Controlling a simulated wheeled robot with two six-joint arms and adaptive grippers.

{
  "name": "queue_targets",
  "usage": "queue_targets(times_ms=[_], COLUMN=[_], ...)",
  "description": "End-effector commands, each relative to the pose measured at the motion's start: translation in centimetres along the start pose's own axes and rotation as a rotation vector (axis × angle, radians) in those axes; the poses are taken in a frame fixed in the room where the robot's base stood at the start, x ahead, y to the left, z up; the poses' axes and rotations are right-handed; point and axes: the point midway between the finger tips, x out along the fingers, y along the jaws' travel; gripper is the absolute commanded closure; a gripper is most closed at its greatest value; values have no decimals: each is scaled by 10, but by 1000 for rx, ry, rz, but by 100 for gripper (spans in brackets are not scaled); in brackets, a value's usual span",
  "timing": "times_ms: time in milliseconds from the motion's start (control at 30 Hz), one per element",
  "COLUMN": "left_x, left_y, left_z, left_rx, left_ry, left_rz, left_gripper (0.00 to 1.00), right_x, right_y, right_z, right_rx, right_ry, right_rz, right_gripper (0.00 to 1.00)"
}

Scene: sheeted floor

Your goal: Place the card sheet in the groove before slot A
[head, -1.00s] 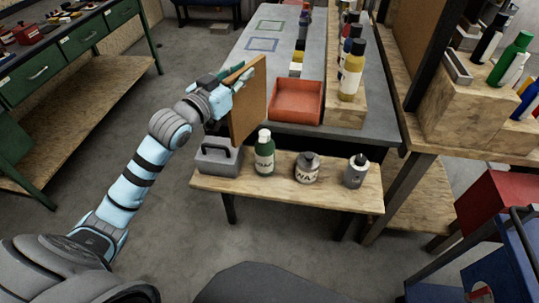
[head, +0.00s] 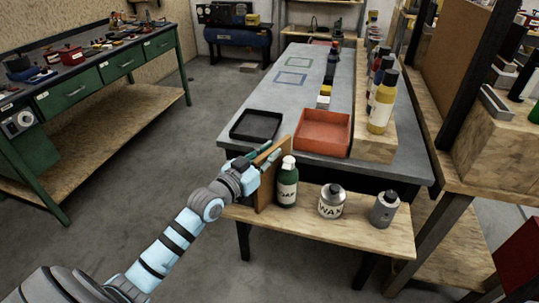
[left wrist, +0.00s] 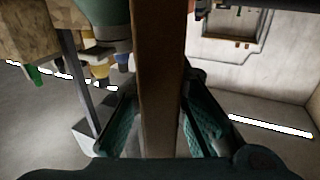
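The card sheet (head: 268,188) is a thin brown board, upright at the left end of a low wooden bench, close beside a green bottle. My left gripper (head: 256,164) is shut on it from the left. In the left wrist view, the card sheet (left wrist: 158,75) stands edge-on between the two fingers (left wrist: 160,125). I cannot tell whether its lower edge touches the bench. No groove or slot letter can be made out. My right gripper is not in view.
The low bench (head: 365,232) holds a green bottle (head: 287,186), a WAX bottle (head: 331,203) and a grey bottle (head: 384,211). On the grey table (head: 288,98) behind are a black tray (head: 235,132), a red tray (head: 300,147) and a bottle row.

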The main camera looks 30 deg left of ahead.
Motion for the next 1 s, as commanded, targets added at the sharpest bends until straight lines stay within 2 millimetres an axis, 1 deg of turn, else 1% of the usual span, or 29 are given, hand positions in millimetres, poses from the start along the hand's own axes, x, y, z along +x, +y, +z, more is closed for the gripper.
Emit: queue_targets(times_ms=[33, 100, 367, 467, 567, 633, 800, 900, 1000], left_x=[0, 0, 0, -2, -15, -30, -70, -88, -106], left_y=[0, 0, 0, 0, -1, 0, 0, 0, 0], left_z=[0, 0, -1, -4, -5, -7, -12, -11, -9], left_rx=[0, 0, 0, 0, 2, 3, 1, -1, -2], left_ry=[0, 0, 0, -1, -4, -5, -5, -5, -4], left_rz=[0, 0, 0, 0, -2, 1, 0, 0, 1], left_gripper=[76, 67, 67, 67, 67, 67, 67, 67, 67], right_x=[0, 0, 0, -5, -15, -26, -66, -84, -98], right_y=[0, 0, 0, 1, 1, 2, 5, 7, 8], right_z=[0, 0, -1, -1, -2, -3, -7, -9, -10], right_rx=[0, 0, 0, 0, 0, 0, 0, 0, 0], right_ry=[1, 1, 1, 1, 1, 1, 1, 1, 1], right_rz=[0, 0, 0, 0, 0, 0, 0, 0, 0], right_gripper=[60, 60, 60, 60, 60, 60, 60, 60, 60])
